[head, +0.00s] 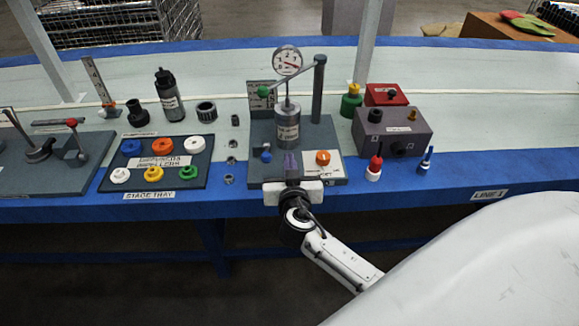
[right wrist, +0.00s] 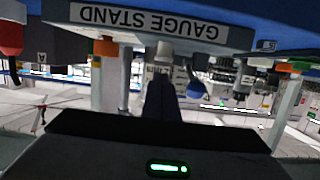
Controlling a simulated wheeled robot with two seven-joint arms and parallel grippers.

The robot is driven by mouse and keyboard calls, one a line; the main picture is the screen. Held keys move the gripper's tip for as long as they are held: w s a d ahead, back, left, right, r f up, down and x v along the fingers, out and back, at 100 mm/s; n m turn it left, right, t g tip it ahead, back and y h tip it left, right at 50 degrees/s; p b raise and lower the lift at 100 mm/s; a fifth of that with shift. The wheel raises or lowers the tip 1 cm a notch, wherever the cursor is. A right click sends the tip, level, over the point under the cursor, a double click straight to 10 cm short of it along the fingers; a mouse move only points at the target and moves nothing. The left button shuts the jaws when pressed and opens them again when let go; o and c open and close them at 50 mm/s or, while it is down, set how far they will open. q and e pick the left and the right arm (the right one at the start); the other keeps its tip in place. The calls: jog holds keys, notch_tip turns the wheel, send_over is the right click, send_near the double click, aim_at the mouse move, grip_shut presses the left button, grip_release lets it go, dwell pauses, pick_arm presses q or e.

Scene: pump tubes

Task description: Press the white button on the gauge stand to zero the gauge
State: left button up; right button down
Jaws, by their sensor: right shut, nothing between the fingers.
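The gauge stand (head: 334,135) is a dark base with a round white dial gauge (head: 288,60) and a metal cylinder (head: 287,131). Its GAUGE STAND label (right wrist: 150,18) shows large in the right wrist view.
The stage tray (head: 205,177) with several coloured rings is left of the stand, with small metal parts between. A grey box (head: 398,122), a red box (head: 386,94) and red and blue probes stand to the right. The blue table edge (head: 440,195) is in front.

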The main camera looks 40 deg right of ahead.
jog(key=shift+f, duration=0.75)
